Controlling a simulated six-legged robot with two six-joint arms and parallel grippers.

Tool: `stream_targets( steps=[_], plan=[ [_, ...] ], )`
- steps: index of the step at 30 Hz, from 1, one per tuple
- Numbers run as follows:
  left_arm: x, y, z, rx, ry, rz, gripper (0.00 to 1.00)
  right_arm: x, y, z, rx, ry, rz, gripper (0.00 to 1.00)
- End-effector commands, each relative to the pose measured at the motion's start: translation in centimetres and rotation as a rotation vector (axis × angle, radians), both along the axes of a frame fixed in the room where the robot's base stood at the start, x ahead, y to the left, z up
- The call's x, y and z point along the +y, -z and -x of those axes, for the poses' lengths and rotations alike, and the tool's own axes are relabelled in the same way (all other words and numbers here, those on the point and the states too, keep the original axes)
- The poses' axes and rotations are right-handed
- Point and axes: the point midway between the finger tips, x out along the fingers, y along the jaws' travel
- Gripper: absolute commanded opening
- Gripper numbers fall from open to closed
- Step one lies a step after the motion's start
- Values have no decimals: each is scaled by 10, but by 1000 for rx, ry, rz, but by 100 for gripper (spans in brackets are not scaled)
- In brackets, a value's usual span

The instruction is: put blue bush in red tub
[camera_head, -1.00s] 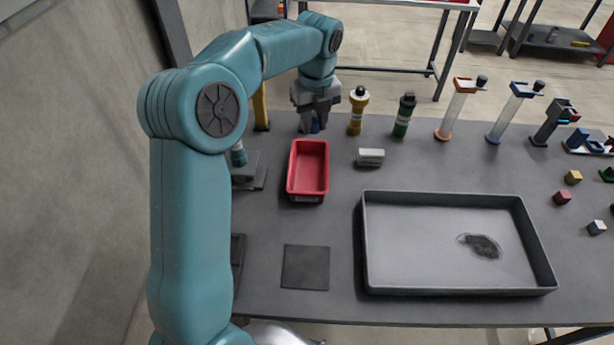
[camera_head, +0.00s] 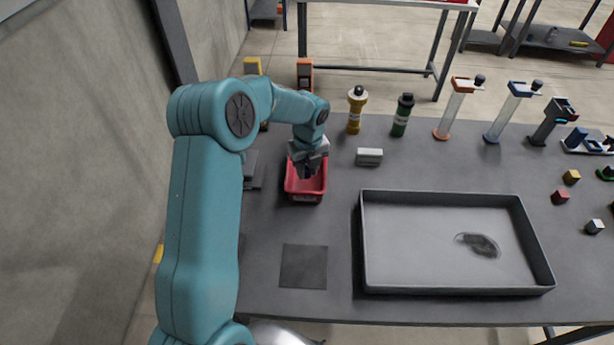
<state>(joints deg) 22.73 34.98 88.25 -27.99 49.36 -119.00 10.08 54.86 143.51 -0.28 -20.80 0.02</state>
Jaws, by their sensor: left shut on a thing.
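The red tub (camera_head: 305,199) stands on the grey table left of the large tray. My left gripper (camera_head: 306,173) is over the tub, its fingers pointing down at or inside the tub's opening. It is shut on the blue bush, whose colour showed between the fingers in the earlier view. The bush is now mostly hidden by the fingers, and I cannot tell whether it touches the tub floor. My right gripper is not in view.
A large grey tray (camera_head: 364,250) with a dark patch takes up the middle right. A small light block (camera_head: 369,157) lies right of the tub. Yellow (camera_head: 355,110) and green (camera_head: 402,115) bottles stand behind. A dark square mat (camera_head: 303,267) lies in front.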

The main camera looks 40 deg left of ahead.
Motion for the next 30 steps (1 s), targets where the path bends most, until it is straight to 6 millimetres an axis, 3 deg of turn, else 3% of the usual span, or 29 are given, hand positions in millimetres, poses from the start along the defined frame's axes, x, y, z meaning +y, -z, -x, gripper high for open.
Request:
stream_targets(
  steps=[6,18,19,21,30],
  plan=[
    [0,34,1,3,0,2,0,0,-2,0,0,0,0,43],
    [0,41,0,0,0,0,0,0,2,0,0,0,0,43],
    [0,40,0,0,0,0,34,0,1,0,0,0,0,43],
    [0,40,0,0,0,0,53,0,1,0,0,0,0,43],
    [0,37,0,0,0,0,53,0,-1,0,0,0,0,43]
  ],
)
